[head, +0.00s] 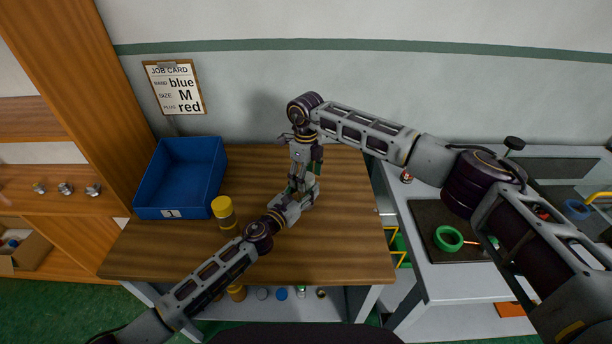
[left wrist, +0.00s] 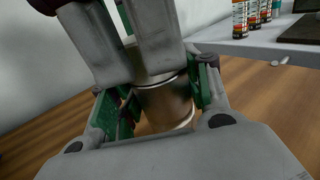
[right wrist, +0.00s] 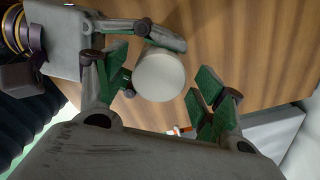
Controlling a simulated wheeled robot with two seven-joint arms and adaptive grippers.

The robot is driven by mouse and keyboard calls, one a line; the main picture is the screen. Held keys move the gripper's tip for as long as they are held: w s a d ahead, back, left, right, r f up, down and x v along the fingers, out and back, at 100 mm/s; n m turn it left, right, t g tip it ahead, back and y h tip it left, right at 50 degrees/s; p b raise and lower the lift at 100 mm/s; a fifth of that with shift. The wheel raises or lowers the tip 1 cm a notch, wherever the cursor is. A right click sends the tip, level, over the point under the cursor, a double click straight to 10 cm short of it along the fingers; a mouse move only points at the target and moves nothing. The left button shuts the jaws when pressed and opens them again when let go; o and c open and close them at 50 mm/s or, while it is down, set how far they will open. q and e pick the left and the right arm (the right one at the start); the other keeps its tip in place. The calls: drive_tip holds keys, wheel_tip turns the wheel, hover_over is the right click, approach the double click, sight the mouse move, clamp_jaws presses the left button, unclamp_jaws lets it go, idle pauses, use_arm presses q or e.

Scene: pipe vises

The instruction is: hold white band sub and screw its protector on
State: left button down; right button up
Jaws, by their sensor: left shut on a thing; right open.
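My left gripper (head: 299,192) is shut on a metal cylindrical sub (left wrist: 165,104) above the wooden table. The sub looks upright in the left wrist view, with a pale band near its lower end. My right gripper (head: 305,165) points down from above, directly over the left one. It is open, its green-padded fingers apart around a round white disc (right wrist: 159,75) in the right wrist view. The disc lies nearer the left-hand finger, with a gap to the right-hand finger. I cannot tell whether this disc is the protector or how it sits on the sub.
A job card (head: 174,88) hangs on the wall. At right, a bench holds a black mat (head: 430,215) with a green ring (head: 448,238). The table's front right is clear.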

drive_tip(key=shift+r, duration=2.25)
drive_tip(key=shift+o, duration=0.6)
drive_tip(key=shift+w+r, duration=0.2)
drive_tip(key=shift+r, duration=0.3)
wheel_tip(320, 180, up, 7)
drive_tip(key=n, duration=1.1)
drive_tip(key=shift+s, duration=0.2)
drive_tip(key=shift+f, duration=6)
